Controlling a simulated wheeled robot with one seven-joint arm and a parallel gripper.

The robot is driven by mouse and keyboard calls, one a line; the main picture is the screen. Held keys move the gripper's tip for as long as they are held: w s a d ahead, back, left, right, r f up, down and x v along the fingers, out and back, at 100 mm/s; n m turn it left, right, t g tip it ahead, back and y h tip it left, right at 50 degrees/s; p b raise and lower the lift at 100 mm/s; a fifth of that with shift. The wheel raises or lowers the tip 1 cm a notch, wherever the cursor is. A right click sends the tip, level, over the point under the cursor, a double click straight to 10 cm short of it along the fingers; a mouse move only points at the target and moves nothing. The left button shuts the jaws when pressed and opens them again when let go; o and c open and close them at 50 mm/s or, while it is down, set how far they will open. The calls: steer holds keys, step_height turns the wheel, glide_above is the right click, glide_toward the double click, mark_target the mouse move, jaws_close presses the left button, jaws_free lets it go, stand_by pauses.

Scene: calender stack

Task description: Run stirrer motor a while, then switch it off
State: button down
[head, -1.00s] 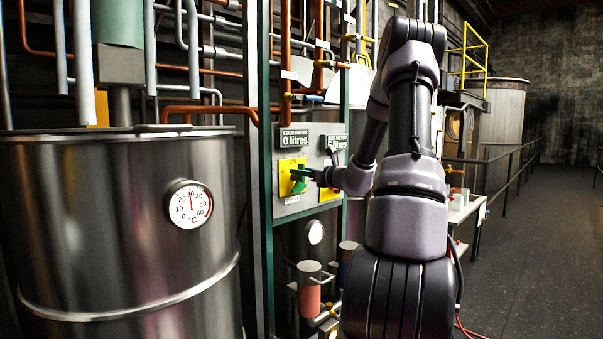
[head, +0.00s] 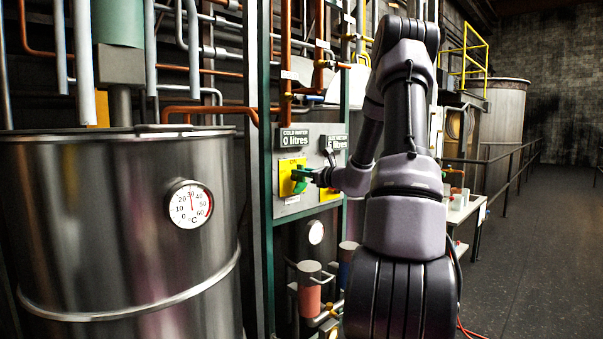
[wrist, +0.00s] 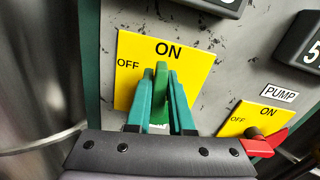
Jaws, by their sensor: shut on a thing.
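The stirrer switch is on a yellow plate (wrist: 190,68) marked OFF at the left and ON at the top. Its green handle (wrist: 161,75) stands upright in the wrist view, pointing at ON. My gripper (wrist: 160,80) has its teal fingers on either side of the handle and is shut on it. In the head view the yellow plate (head: 286,166) sits on a grey panel (head: 313,139), with my gripper (head: 301,178) at it. The stirrer motor's own label is not readable here.
A second yellow plate (wrist: 236,122) labelled PUMP has a red handle (wrist: 268,143) close to my gripper's right. A steel vat (head: 110,230) with a dial thermometer (head: 189,204) stands left of the panel. The floor (head: 530,250) at right is clear.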

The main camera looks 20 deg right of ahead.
steer(key=n, duration=0.3)
steer(key=a+n, duration=0.1)
steer(key=n, duration=0.2)
steer(key=f+n, duration=0.1)
steer(key=n, duration=0.2)
steer(key=shift+s+a+f, duration=0.1)
steer(key=shift+s+a, duration=0.25)
steer(key=n, duration=0.2)
steer(key=f+n, duration=0.1)
steer(key=n, duration=0.1)
steer(key=shift+a, duration=0.15)
steer(key=shift+f+n, duration=0.25)
steer(key=shift+n, duration=1.35)
steer(key=shift+s, duration=0.1)
steer(key=c, duration=0.8)
jaws_free()
